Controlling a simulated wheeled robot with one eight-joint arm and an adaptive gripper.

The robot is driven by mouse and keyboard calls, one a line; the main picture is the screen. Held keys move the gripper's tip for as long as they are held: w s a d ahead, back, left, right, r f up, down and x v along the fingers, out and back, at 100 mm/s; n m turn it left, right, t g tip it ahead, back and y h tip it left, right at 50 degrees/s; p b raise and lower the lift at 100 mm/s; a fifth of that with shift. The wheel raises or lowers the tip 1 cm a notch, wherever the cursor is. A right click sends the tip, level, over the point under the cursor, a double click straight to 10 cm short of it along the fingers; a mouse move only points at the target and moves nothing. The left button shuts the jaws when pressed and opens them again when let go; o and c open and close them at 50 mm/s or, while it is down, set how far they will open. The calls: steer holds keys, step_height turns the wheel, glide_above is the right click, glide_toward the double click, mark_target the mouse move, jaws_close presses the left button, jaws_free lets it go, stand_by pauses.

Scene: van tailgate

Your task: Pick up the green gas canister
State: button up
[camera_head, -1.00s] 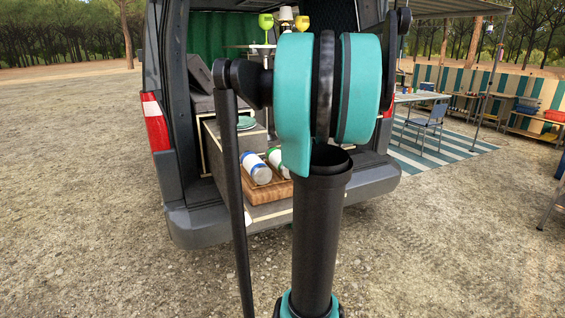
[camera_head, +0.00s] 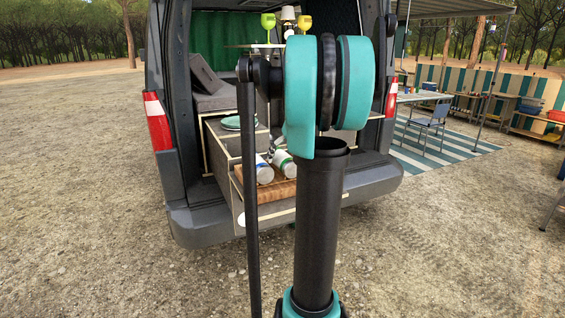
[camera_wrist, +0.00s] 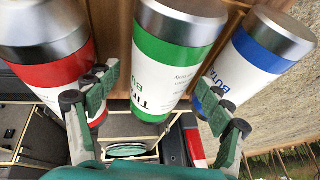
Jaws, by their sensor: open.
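The green gas canister (camera_wrist: 172,55) is white with a green band and a metal end. It fills the middle of the wrist view, between the fingers of my gripper (camera_wrist: 157,84). My gripper is open, with one finger on each side of it; I see no clear contact. In the head view the green canister (camera_head: 285,164) lies on a wooden tray (camera_head: 272,194) on the van's tailgate, partly behind my arm. My gripper is hidden there.
A red-banded canister (camera_wrist: 47,50) lies close on the left and a blue-banded one (camera_wrist: 262,50) close on the right, leaving narrow gaps at my fingers. A drawer unit with green plates (camera_head: 238,122) stands behind the tray. The van's walls flank the opening.

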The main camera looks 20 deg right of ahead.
steer(key=c, duration=1.5)
steer(key=shift+c, duration=0.2)
